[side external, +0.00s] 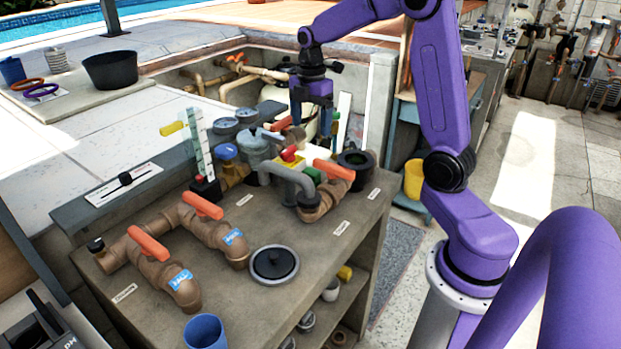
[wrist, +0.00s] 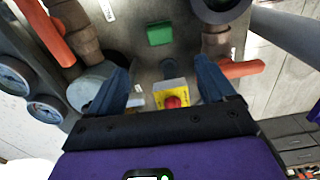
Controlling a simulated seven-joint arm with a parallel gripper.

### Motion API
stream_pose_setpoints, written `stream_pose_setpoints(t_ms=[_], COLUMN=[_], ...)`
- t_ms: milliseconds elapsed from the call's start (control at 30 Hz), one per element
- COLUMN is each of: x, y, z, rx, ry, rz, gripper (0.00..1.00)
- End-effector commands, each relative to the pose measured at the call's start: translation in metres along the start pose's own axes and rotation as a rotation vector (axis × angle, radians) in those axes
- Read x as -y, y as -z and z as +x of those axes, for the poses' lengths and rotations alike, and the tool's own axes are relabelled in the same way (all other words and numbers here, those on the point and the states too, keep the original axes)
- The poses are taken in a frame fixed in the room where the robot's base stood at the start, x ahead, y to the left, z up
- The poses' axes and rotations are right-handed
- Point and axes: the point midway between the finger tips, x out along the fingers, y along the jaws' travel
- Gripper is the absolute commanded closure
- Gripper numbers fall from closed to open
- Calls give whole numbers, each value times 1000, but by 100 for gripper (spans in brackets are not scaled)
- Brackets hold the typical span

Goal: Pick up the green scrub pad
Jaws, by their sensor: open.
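The green scrub pad (wrist: 160,33) lies flat on the grey bench top, in the upper middle of the wrist view. In the side view the green pad (side external: 314,174) shows small, partly hidden by the grey pipe and an orange-handled valve. My gripper (wrist: 163,76) is open and empty, its two blue fingers spread wide apart. In the side view my gripper (side external: 311,118) hangs pointing down above the back of the bench, higher than the pad. The pad lies beyond the fingertips in the wrist view, apart from both of them.
A yellow box with a red button (wrist: 172,96) stands between the fingers in the wrist view. Orange-handled valves (side external: 335,171) and a dark round cup (side external: 356,165) stand close by the pad. Gauges (wrist: 18,80) lie at the left of the wrist view. The bench front is clearer around a black lid (side external: 274,264).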

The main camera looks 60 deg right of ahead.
Motion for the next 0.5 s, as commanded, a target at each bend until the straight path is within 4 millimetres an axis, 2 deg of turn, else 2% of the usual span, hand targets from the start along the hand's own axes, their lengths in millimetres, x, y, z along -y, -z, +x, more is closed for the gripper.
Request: stream_pose_setpoints(t_ms=[300, 500], x=[1, 1], y=[0, 0], z=[62, 92], rx=[0, 0], ry=[6, 4], rz=[2, 1], gripper=[17, 17])
